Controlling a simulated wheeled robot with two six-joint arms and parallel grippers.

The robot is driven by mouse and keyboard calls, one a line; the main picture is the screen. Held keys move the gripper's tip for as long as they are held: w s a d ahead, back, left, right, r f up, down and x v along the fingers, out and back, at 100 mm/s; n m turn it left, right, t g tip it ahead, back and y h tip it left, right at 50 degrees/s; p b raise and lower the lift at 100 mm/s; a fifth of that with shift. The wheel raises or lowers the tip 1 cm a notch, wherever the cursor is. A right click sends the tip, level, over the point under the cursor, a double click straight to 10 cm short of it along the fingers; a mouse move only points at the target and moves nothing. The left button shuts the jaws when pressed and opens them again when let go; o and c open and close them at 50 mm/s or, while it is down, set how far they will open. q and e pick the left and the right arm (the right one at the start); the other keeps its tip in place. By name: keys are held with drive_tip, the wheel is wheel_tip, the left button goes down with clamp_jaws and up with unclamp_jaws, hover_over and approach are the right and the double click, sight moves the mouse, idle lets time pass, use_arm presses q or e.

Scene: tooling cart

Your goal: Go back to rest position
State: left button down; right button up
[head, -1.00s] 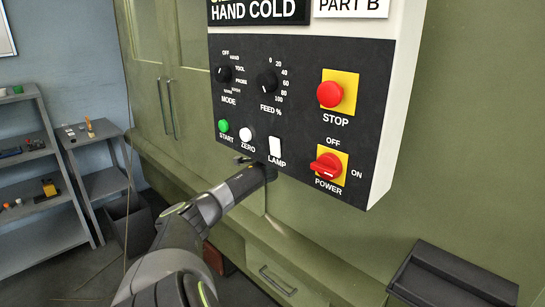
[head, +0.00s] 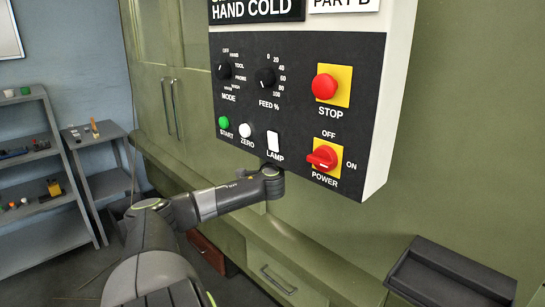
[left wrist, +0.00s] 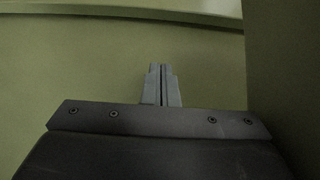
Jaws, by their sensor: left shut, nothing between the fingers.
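My left arm reaches in from the lower left in the head view, and its wrist end is just below the control panel (head: 200,70). My left gripper (left wrist: 161,70) shows in the left wrist view with its two grey fingers together and nothing between them. Plain green machine surface lies beyond the fingertips. In the head view the gripper itself is hidden or too unclear to make out. My right gripper is in neither view.
The panel carries a red stop button (head: 325,87), a red power switch (head: 322,158), a white lamp switch (head: 273,141) and two black knobs. A black tray (head: 452,275) sticks out at lower right. Grey shelves (head: 45,215) stand at the left.

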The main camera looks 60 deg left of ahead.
use_arm(q)
drive_tip(key=shift+s+d, duration=0.35)
drive_tip(key=shift+d, duration=0.2)
